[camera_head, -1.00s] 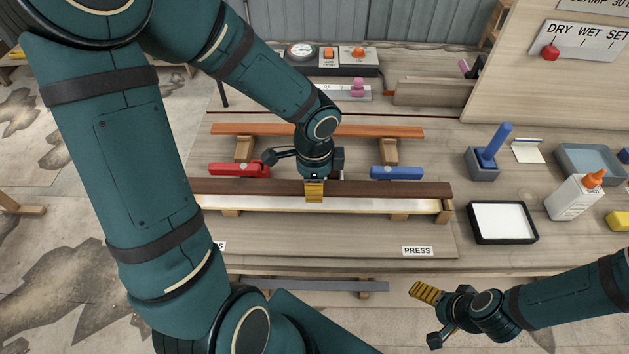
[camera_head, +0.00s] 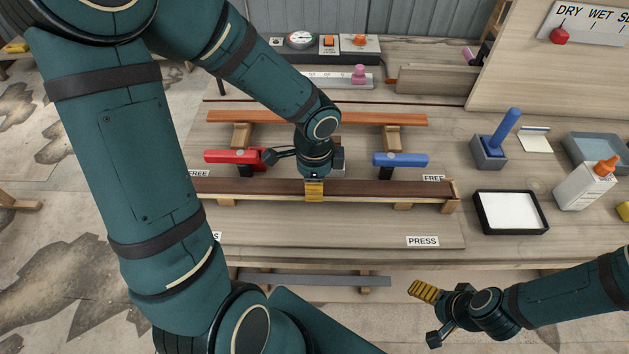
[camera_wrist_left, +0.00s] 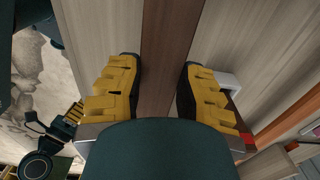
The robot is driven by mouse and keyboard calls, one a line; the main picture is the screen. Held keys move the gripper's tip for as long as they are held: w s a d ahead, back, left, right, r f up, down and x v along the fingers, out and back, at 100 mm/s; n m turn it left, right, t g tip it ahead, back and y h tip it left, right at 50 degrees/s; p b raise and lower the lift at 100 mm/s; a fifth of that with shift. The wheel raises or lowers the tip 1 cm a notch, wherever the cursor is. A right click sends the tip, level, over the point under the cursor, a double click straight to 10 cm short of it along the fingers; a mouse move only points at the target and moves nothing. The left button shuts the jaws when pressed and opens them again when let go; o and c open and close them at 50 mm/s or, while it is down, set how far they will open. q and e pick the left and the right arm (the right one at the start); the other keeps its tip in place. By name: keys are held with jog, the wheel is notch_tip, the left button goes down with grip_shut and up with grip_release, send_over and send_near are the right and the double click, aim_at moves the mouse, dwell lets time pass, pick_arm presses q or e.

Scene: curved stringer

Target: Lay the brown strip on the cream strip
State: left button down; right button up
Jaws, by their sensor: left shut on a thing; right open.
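The brown strip (camera_head: 385,188) lies lengthwise over the cream strip (camera_head: 375,199), which shows only as a thin pale edge along the front. Whether the two touch cannot be told. My left gripper (camera_head: 314,191) is shut on the brown strip near its middle, reaching down from above. In the left wrist view the brown strip (camera_wrist_left: 171,50) runs between the yellow fingers of my left gripper (camera_wrist_left: 160,88). My right gripper (camera_head: 424,291) is open and empty, in front of the bench's front edge and apart from both strips.
A red clamp handle (camera_head: 231,157) and a blue clamp handle (camera_head: 401,159) stand behind the strips, beside FREE labels. An orange-brown bar (camera_head: 390,119) lies farther back. A black-rimmed white tray (camera_head: 511,212), a glue bottle (camera_head: 585,187) and a blue-handled tool (camera_head: 500,135) stand to the right.

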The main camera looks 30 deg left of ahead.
pick_arm(q)
jog(key=shift+f+b, duration=0.3)
dwell(0.7)
grip_release()
dwell(0.4)
notch_tip(320, 180, up, 3)
jog(key=p, duration=0.3)
jog(key=shift+r, duration=0.2)
jog(key=shift+r+p, duration=2.15)
jog(key=shift+r, duration=0.2)
jog(key=shift+f, duration=0.1)
